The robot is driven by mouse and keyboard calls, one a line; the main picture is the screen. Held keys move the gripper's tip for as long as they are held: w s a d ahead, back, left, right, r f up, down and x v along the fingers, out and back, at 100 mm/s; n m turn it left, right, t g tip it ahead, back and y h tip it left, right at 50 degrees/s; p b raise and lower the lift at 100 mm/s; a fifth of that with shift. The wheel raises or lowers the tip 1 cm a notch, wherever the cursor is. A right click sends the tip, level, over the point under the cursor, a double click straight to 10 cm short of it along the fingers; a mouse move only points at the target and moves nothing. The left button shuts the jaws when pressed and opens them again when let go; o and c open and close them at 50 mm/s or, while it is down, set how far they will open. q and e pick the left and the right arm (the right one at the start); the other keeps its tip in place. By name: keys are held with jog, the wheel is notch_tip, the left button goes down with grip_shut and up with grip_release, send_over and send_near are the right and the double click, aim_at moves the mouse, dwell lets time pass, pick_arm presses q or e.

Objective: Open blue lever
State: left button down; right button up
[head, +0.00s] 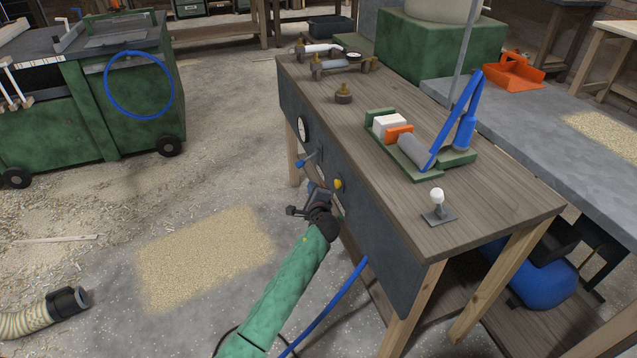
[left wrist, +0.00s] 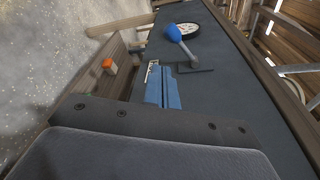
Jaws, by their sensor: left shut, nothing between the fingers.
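The blue lever (head: 306,161) is on the dark front panel of the workbench, below a round gauge. In the left wrist view it has a blue rounded handle (left wrist: 175,33) on a grey shaft, which rises from a dark base plate (left wrist: 196,68). My left gripper (head: 314,189) is in front of the panel, a little below the lever in the head view. Its blue fingers (left wrist: 163,88) are shut and empty, close to the lever's base. The handle is not between them. Whether the fingertips touch the panel is unclear. My right gripper is not in view.
The gauge (head: 303,128) and a yellow knob (head: 338,184) are on the same panel (head: 385,236). A white-knobbed lever (head: 437,198) and a clamp with a blue handle (head: 464,127) stand on the benchtop. Floor left of the bench is mostly clear, with sawdust (head: 205,257) and a hose end (head: 68,300).

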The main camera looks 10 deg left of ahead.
aim_at(306, 160)
pick_arm(q)
jog(key=shift+w+d+r+t, duration=0.3)
jog(key=shift+w+d+r, duration=0.05)
jog(key=shift+r, duration=0.3)
jog(key=x, duration=1)
jog(key=shift+b, duration=0.3)
jog(key=shift+a+m, duration=0.1)
jog(key=shift+m, duration=0.2)
jog(key=shift+s+a+r+m+p, duration=0.1)
jog(key=shift+r+m+p, duration=0.15)
jog(key=shift+p, duration=0.6)
